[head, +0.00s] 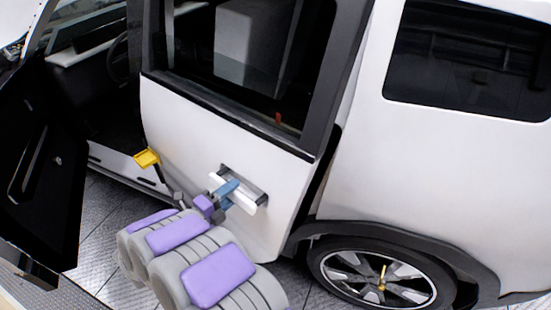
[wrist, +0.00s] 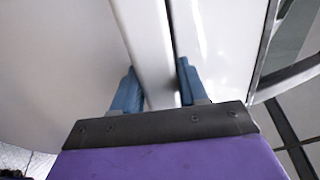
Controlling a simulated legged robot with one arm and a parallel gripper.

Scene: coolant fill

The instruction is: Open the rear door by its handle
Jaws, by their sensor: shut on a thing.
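The white rear door (head: 225,125) of the vehicle is in the middle of the head view. A dark gap shows along its right edge, and the door stands a little out from the body there. Its handle (head: 243,198) is a pale bar in a dark recess. My gripper (head: 229,190) is at the handle with its blue fingers on the bar. In the wrist view the handle bar (wrist: 151,60) runs between the two blue fingers of my gripper (wrist: 157,88), which are shut on it. The fingers hide part of the handle.
The black front door (head: 40,170) stands wide open at the left, with the cabin open behind it. A yellow-ended part (head: 146,158) is near my arm. The rear wheel (head: 380,278) is at the lower right. The tiled floor (head: 95,265) shows below the vehicle.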

